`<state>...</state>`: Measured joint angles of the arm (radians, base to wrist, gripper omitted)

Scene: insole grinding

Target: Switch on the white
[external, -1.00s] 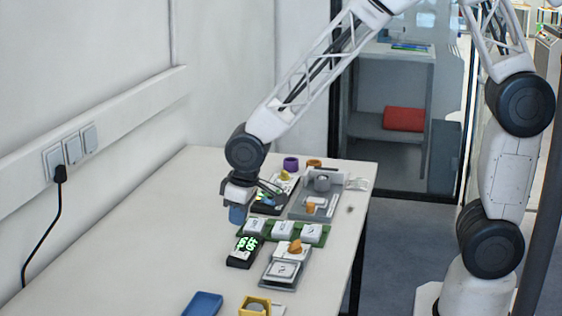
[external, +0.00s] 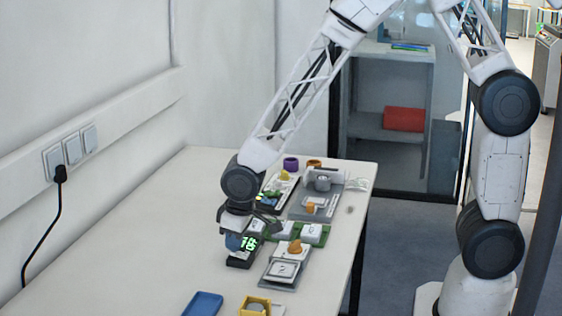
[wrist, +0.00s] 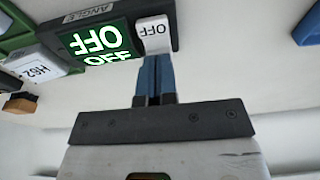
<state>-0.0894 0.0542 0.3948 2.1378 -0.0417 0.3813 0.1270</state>
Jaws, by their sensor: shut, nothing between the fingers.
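A white switch marked OFF (wrist: 155,32) sits on a black box (wrist: 118,12) labelled ANGLE, next to a lit green display (wrist: 95,40) that also reads OFF. In the external view the black box (external: 240,262) lies at the near left end of the green tray, partly covered by my gripper. My gripper (wrist: 155,60) is shut and empty, its two blue fingers together and their tips right at the switch's near edge. Whether they touch it I cannot tell. In the external view my gripper (external: 234,244) is low over the box's left end.
A green tray (external: 322,241) with several white blocks lies just behind the box. A grey unit (external: 270,279) with a white plate and an orange knob lies to its right. A blue tray (external: 203,304) and a yellow frame (external: 246,303) are nearer. The table's left side is clear.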

